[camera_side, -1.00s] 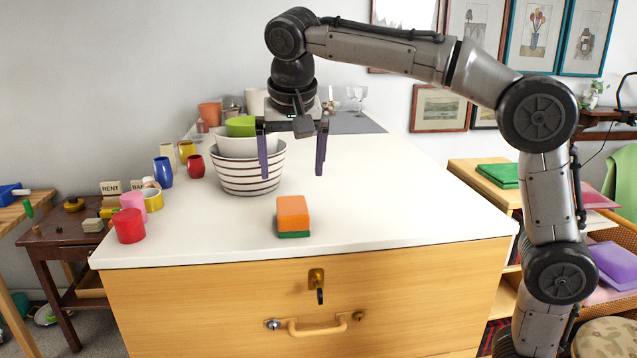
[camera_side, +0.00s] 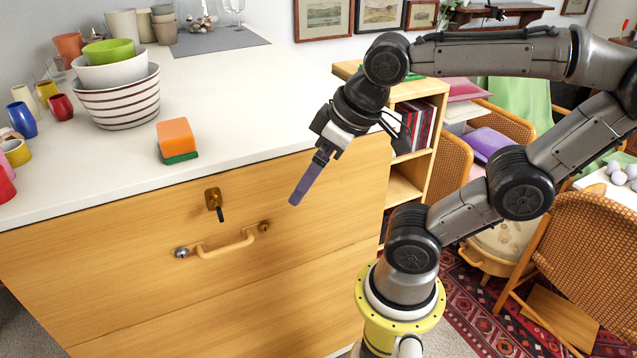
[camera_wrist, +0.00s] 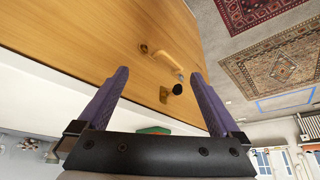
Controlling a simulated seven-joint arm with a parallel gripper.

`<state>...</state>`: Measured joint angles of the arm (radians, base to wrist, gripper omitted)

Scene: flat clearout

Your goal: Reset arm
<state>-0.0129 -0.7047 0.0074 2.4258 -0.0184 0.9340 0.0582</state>
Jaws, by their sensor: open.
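My gripper (camera_side: 297,196) is in front of the wooden drawer cabinet, near its right end, tilted with the fingers pointing down and left. In the side view its fingers overlap each other. In the wrist view my gripper (camera_wrist: 162,90) has its two purple fingers wide apart with nothing between them. The cabinet front with its yellow handle (camera_wrist: 178,47) and the lock with its key (camera_wrist: 166,95) show beyond the fingers. They show in the side view too, the handle (camera_side: 228,246) and the lock (camera_side: 213,200), to the left of my gripper and apart from it.
An orange block (camera_side: 175,135) sits on a green one (camera_side: 180,158) near the white top's front edge. Nested bowls (camera_side: 118,105) and several cups stand farther left. A bookshelf (camera_side: 410,185) and chairs (camera_side: 590,225) are right of the cabinet.

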